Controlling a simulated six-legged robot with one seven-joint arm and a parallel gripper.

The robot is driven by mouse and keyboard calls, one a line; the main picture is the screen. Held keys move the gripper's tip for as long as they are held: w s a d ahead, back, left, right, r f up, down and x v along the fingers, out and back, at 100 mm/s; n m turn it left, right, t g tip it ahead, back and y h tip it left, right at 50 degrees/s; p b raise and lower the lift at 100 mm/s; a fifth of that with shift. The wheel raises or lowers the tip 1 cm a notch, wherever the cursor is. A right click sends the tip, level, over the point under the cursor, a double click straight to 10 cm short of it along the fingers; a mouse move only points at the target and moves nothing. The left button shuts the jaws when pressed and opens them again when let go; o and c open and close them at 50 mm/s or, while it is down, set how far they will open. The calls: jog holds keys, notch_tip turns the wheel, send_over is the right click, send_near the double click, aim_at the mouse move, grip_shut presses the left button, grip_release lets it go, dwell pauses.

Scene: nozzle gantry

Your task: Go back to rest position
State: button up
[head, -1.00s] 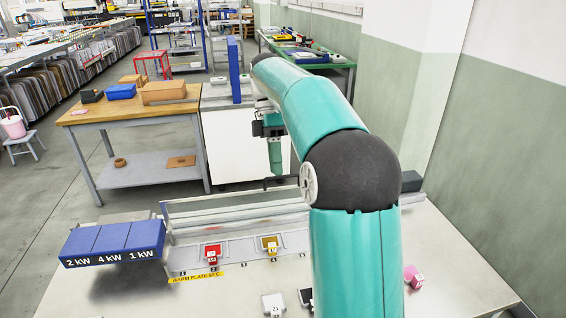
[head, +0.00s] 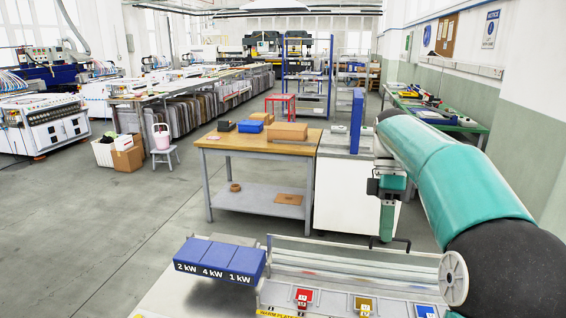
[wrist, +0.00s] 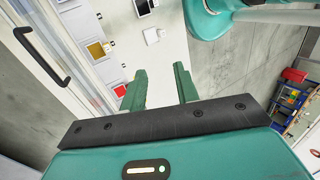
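My gripper (wrist: 160,78) shows in the wrist view with its two green fingers apart and nothing between them. In the head view my gripper (head: 388,228) hangs pointing down, beyond the far edge of the metal bench, in front of a white cabinet (head: 345,205). My teal arm reaches in from the right.
Blue bins (head: 218,259) labelled 2 kW, 4 kW and 1 kW stand left of the rail. A black handle (wrist: 42,57) shows at the wrist view's left. A wooden workbench (head: 230,143) with boxes stands behind. Open grey floor (head: 120,230) lies to the left.

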jog(key=s+a+f+m+t, duration=0.3)
jog(key=s+m, duration=0.1)
jog(key=s, duration=0.2)
jog(key=s+a+f+m+t+h, duration=0.1)
jog(key=s+a+f+m+t, duration=0.2)
jog(key=s, duration=0.4)
jog(key=s+a+f+m+t, duration=0.3)
jog(key=s+a+m+t, duration=0.1)
jog(key=s+m, duration=0.2)
jog(key=shift+s+a+m+t+h, duration=0.25)
jog(key=shift+m+t+h, duration=0.05)
jog(key=shift+m, duration=0.2)
jog(key=shift+a, duration=0.15)
